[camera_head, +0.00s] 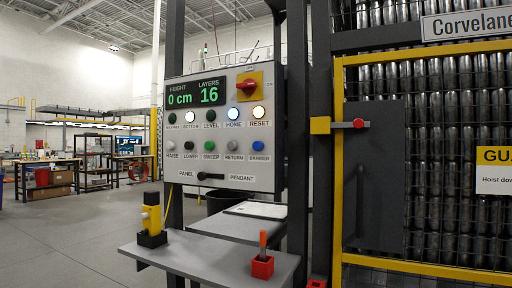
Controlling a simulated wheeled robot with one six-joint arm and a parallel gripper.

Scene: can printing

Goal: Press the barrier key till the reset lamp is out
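A grey control panel (222,130) hangs on dark posts left of centre. The blue BARRIER key (259,146) is at the right end of its lower row. Directly above it the RESET lamp (259,114) glows warm white. The HOME lamp (233,114) beside it is also bright, and the BOTTOM lamp (189,117) looks pale and lit. The LEVEL lamp (210,116) is dark green. The green display (196,93) reads 0 cm height and 16 layers. My gripper is not in view, and nothing covers the key.
A red rotary switch (247,86) and a black selector (210,176) are on the panel. Below, a grey shelf (200,262) juts out with a yellow pendant (152,213) and a red block with an orange handle (263,262). A yellow-framed gate (338,190) stands right. Floor at left is open.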

